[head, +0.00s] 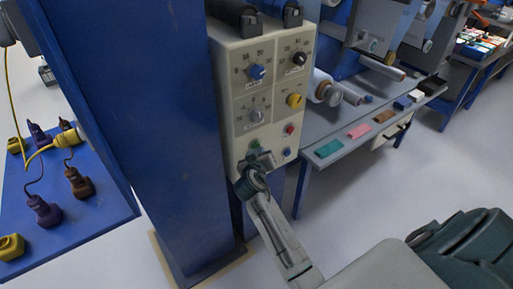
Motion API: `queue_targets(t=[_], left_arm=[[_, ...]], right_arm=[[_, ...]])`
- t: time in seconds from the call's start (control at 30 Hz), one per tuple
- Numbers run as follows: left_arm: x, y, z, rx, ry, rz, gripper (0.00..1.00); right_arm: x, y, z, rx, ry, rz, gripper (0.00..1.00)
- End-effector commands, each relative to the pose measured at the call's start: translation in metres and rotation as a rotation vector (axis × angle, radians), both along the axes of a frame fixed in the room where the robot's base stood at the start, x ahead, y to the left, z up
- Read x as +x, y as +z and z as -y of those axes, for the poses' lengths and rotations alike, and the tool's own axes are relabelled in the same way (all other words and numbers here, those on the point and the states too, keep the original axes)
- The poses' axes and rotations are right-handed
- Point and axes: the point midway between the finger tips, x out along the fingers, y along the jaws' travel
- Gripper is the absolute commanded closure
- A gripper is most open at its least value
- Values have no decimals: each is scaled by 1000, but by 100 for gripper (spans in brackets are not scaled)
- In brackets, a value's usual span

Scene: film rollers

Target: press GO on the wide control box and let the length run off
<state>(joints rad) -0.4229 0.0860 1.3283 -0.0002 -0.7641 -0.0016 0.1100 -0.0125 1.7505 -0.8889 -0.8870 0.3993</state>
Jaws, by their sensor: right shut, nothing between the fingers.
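The cream control box (272,85) is mounted beside a blue post. It has a blue knob (257,71), a black knob (299,58), a grey knob (256,116) and a yellow knob (295,100). Low on its face are a green button (254,145), a red button (289,129) and a small blue button (287,152). My right gripper (260,159) is shut and empty, right at the green button and partly covering it. I cannot tell whether it touches the button. No GO lettering is readable. My left gripper is not in view.
A blue post (175,130) stands left of the box. A blue board (75,215) with several plugs and cables is at the left. A grey bench (345,120) with rollers and coloured blocks is at the right. The floor (400,190) between is clear.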

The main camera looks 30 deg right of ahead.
Motion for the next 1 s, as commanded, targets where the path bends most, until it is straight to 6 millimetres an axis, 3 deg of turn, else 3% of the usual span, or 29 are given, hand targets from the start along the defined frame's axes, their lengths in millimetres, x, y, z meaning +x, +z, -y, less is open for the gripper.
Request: queue_targets(t=[1.0], left_arm=[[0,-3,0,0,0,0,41]], right_arm=[[9,0,-1,0,0,0,100]])
